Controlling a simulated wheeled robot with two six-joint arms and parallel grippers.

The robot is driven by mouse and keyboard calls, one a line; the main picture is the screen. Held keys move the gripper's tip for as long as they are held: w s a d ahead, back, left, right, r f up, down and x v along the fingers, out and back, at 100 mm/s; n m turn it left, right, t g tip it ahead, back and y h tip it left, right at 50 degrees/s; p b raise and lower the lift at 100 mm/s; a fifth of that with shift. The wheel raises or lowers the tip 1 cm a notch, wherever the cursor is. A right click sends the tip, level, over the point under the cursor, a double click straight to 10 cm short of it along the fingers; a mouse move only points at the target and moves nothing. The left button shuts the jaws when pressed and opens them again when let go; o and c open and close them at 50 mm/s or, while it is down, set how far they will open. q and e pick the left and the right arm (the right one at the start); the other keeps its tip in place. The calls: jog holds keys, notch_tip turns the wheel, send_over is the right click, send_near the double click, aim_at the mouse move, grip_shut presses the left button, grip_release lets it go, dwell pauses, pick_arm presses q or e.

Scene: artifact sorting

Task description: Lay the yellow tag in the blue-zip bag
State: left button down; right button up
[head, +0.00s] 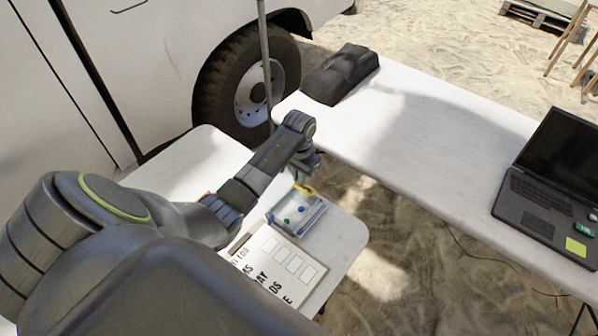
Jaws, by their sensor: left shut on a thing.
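My left gripper (306,176) points down over the near table and is shut on a small yellow tag (304,189). The tag sits just above the far edge of a pale, clear-looking bag or tray with blue edging (313,219). A small green spot and small blue spots show on or in it. I cannot tell whether the tag touches it, and no separate zip can be made out. My right gripper is not in view.
A printed board (262,262) lies close in front of the bag. A second white table (430,130) holds a dark bundle (340,73) and an open laptop (540,197) with a yellow note. A thin pole (265,60) and a parked vehicle (160,60) stand behind.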

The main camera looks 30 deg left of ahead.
aim_at(299, 196)
pick_arm(q)
jog(key=shift+f+b, duration=0.55)
jog(key=shift+f, duration=0.9)
jog(key=shift+f+b, duration=0.45)
jog(key=shift+f, duration=1.05)
jog(key=c, duration=1.9)
grip_release()
jog(key=shift+r+p, duration=2.1)
jog(key=shift+p, duration=0.55)
